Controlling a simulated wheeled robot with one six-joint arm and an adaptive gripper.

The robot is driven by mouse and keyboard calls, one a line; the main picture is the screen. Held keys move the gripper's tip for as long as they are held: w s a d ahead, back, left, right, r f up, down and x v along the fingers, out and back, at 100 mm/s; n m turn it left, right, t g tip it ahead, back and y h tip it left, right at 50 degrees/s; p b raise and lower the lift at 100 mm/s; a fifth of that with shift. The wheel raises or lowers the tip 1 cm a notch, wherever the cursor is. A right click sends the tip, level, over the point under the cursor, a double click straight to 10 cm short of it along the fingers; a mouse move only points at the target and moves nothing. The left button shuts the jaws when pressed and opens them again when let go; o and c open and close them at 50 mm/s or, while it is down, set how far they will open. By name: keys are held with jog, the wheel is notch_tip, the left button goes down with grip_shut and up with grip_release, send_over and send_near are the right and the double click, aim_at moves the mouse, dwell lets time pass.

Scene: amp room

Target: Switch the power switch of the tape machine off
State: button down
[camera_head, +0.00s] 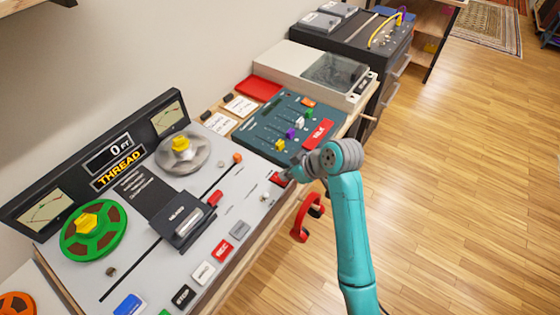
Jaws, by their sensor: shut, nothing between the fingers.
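The tape machine (140,268) fills the lower left, with a green reel (76,243), a grey reel (198,158) and a dark upright display panel reading THREAD. A small red switch (276,178) sits at the right end of its top, by the front edge. It may be the power switch, but its label and position are too small to read. My gripper (290,175) is shut and empty right beside this red switch, partly covering that corner. I cannot tell whether it touches the switch.
A dark mixer panel (253,140) with coloured sliders lies just behind my gripper. A turntable (285,60) stands farther back. Red REC (223,249) and black STOP (183,296) buttons line the machine's front. A red handle (308,217) hangs below the edge. The wooden floor at right is clear.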

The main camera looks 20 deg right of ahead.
jog(key=shift+f, duration=0.55)
jog(key=shift+s+f, duration=0.1)
jog(key=shift+f, duration=0.2)
jog(key=shift+r, duration=0.2)
jog(key=shift+d+r, duration=0.1)
jog(key=shift+r, duration=0.55)
